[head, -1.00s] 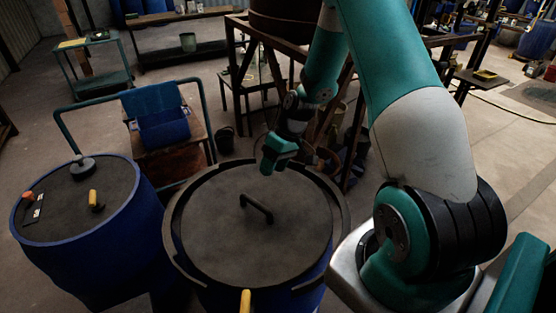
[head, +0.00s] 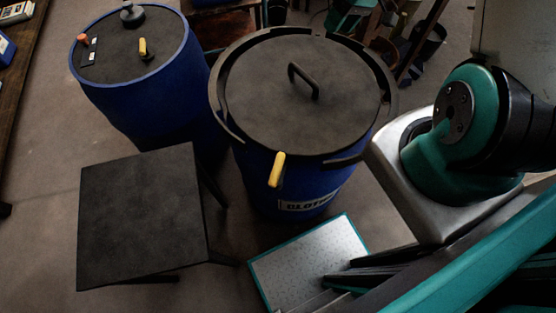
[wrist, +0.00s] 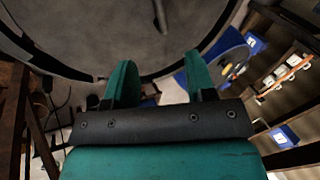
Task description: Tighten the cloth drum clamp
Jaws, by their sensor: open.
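The cloth drum (head: 292,185) is a blue barrel with a partly hidden label, upright in the head view. Its grey lid (head: 290,105) has a dark bar handle (head: 303,80) standing up. A dark clamp ring (head: 226,122) runs round the rim, and a yellow-gripped clamp lever (head: 277,170) is at the near side, pointing down and outward. My gripper (wrist: 157,85) shows in the wrist view, its two green fingers apart with nothing between them. It is over the far edge of the lid (wrist: 90,35). The head view does not show my gripper.
A second blue drum (head: 150,85) with a yellow-handled valve stands at the left. A dark square table (head: 140,220) stands front left, near the cloth drum. A pale speckled plate (head: 300,265) lies low in front of the drum. Shelving (wrist: 290,80) shows right in the wrist view.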

